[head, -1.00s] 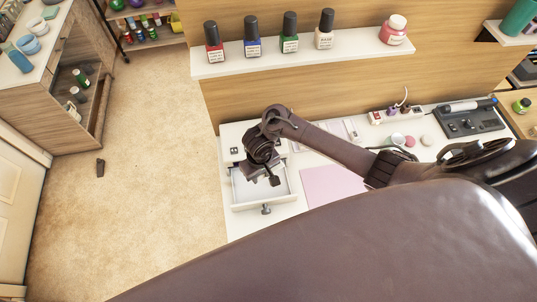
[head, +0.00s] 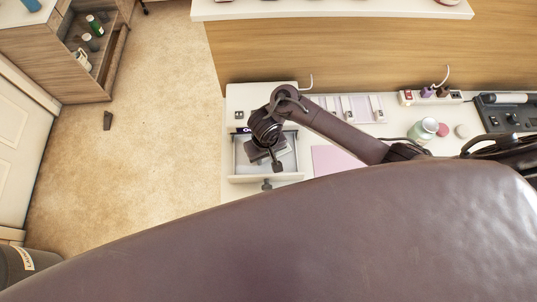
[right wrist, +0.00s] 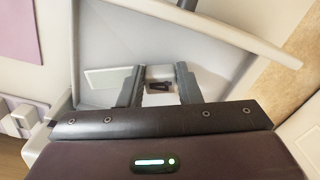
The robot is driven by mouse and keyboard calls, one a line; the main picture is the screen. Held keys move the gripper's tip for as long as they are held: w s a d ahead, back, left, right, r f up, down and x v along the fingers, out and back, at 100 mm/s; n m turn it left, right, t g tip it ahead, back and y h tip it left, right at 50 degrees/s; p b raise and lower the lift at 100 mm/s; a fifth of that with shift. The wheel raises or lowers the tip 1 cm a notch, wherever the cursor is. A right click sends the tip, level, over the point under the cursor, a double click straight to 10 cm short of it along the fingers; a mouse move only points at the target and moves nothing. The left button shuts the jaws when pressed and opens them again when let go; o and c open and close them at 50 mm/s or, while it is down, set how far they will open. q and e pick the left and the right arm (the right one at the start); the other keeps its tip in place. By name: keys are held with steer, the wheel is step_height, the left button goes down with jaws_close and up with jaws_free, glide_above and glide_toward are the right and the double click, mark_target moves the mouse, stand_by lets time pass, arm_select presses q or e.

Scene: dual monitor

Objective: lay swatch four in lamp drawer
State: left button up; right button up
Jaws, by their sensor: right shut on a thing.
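The lamp drawer (head: 237,160) is pulled open at the left end of the white desk. Its pale inside also fills much of the right wrist view (right wrist: 205,48). My right gripper (head: 272,160) points down over the drawer opening, inside its outline in the head view. In the right wrist view its two fingers (right wrist: 159,86) are shut on a small white swatch (right wrist: 159,99) with a dark mark, probably swatch four. The fingers hide part of the swatch. A pale flat rectangle (right wrist: 108,78) shows left of the fingers. My left gripper is not in view.
A pink mat (head: 336,160) lies right of the drawer. Behind it is a rack with pale strips (head: 355,108). A power strip (head: 430,97), a pale green jar (head: 423,131) and a dark device (head: 508,115) stand further right. Open floor lies left of the desk.

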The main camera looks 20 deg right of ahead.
steer(key=shift+s+a, duration=0.2)
steer(key=shift+s, duration=0.05)
steer(key=o, duration=0.9)
steer(key=shift+w, duration=0.1)
steer(key=shift+o, duration=0.2)
steer(key=shift+r, duration=0.2)
step_height(320, 180, up, 12)
steer(key=p, duration=0.9)
steer(key=shift+p, duration=0.3)
